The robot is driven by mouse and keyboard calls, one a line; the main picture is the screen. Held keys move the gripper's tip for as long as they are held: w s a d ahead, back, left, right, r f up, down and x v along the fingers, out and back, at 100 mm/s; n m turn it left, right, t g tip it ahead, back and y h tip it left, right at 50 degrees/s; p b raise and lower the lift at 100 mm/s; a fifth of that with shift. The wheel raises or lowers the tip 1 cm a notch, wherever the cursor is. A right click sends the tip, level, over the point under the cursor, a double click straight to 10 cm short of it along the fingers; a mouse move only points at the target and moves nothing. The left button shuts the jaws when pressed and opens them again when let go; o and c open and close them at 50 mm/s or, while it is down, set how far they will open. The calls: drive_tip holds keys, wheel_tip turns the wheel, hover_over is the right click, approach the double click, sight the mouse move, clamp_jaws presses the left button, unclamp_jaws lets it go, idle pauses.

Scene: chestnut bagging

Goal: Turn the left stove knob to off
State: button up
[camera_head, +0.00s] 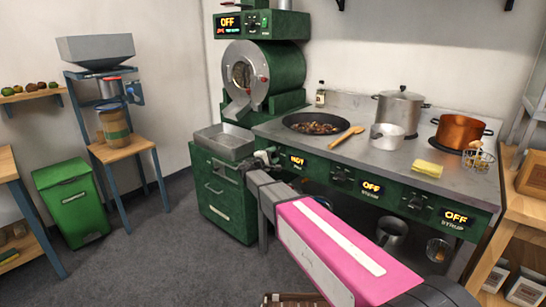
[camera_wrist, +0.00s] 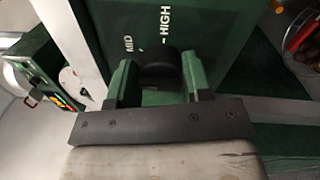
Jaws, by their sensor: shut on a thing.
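The left stove knob (camera_wrist: 160,66) is black and round on the green stove front, in the wrist view. Labels MID and HIGH stand beside it. My gripper (camera_wrist: 157,80) is shut on this knob, one finger on each side. I cannot tell where the knob's pointer stands. In the head view my gripper (camera_head: 266,158) is at the left end of the stove front and hides the knob.
The middle display (camera_head: 372,187) and right display (camera_head: 455,216) read OFF. A pan of chestnuts (camera_head: 316,124) and a wooden spoon (camera_head: 346,136) are on the stove top. A green roaster (camera_head: 270,75) stands left of it.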

drive_tip(key=n, duration=0.5)
drive_tip(key=shift+f+y, duration=0.1)
drive_tip(key=shift+y, duration=0.2)
drive_tip(key=n, duration=0.4)
drive_tip(key=shift+n, duration=0.4)
drive_tip(key=n, duration=0.4)
drive_tip(key=shift+n+y, duration=0.3)
drive_tip(key=shift+y, duration=0.1)
drive_tip(key=shift+a+r+n, duration=0.1)
drive_tip(key=shift+r+n, duration=0.1)
drive_tip(key=shift+n, duration=1.7)
drive_tip(key=o, duration=0.9)
drive_tip(key=shift+r, duration=0.1)
drive_tip(key=shift+c, duration=0.2)
drive_tip(key=v, duration=1)
drive_tip(key=shift+s+a, duration=0.15)
drive_tip(key=shift+s, duration=0.2)
